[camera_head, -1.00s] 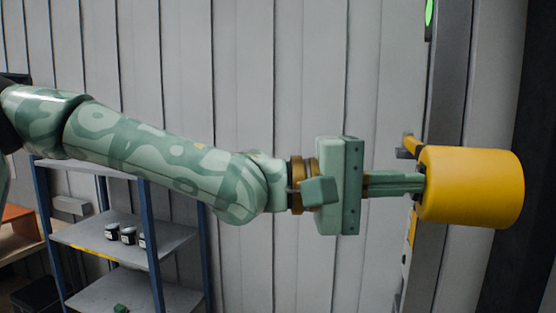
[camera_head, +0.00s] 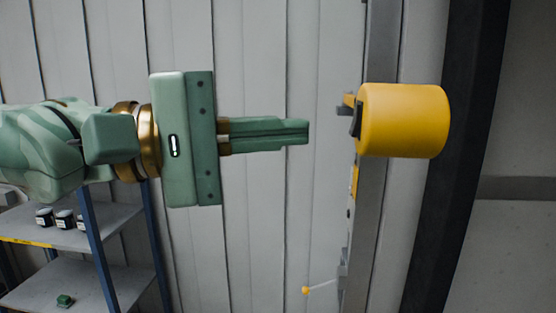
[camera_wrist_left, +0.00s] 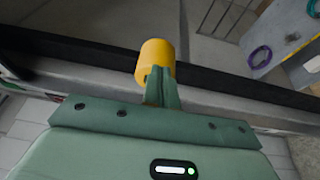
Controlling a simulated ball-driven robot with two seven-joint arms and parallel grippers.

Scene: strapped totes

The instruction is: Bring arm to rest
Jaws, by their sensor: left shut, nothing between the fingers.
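My left gripper (camera_head: 305,132) comes in from the left in the head view, with its green fingers shut together and nothing between them. A yellow cylinder (camera_head: 405,121) is fixed by a bracket to a grey upright post, to the right of the fingertips. A clear gap lies between the fingertips and the cylinder. In the left wrist view the cylinder (camera_wrist_left: 155,58) shows just beyond the fingers (camera_wrist_left: 165,75), partly covered by them. My right gripper is in neither view.
The grey post (camera_head: 374,230) stands before a pale panelled wall (camera_head: 255,260). A blue-framed shelf (camera_head: 100,240) with small dark jars (camera_head: 63,219) stands at lower left. A small yellow-tipped lever (camera_head: 306,291) sticks out from the post low down. The wrist view shows a purple ring (camera_wrist_left: 260,57).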

